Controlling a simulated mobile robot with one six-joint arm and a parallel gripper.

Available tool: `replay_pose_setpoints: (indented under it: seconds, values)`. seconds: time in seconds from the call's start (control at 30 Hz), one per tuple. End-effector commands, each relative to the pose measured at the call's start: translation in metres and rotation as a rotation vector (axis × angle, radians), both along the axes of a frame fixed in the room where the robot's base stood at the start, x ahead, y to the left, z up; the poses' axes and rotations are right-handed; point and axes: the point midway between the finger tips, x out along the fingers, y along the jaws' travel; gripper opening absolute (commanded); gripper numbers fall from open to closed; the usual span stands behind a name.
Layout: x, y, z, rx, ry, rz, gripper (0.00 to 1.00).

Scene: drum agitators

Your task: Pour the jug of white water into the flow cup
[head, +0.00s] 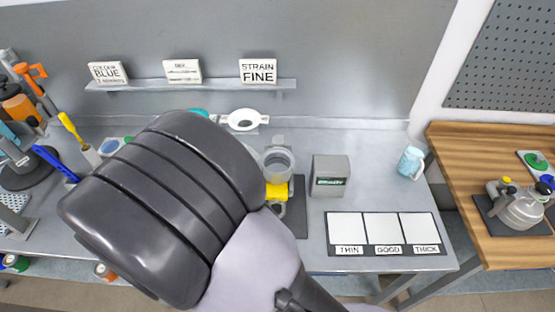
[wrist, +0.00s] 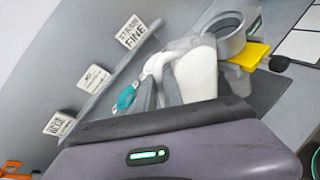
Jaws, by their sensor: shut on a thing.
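The flow cup (head: 277,163) appears to be the round grey open-topped cup behind a yellow clamp piece on a dark base. It also shows in the wrist view (wrist: 232,38). My arm hides my gripper in the head view. In the wrist view my gripper (wrist: 180,88) is shut on a whitish, partly see-through thing (wrist: 198,72), which looks like the jug. It is seen just left of the cup, and I cannot tell its height or tilt. The jug's contents cannot be made out.
A pale blue jug (head: 410,162) stands at the bench's right. A grey box (head: 330,175) stands right of the cup. A THIN/GOOD/THICK card (head: 386,234) lies in front. Signs stand on a shelf (head: 140,86).

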Motion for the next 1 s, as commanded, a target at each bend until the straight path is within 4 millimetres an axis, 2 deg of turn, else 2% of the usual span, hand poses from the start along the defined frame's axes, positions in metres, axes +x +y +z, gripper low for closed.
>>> replay_pose_setpoints:
  seconds: [1.0]
  values:
    - [0.004,-0.009,0.012,0.083,0.023,-0.002,0.0]
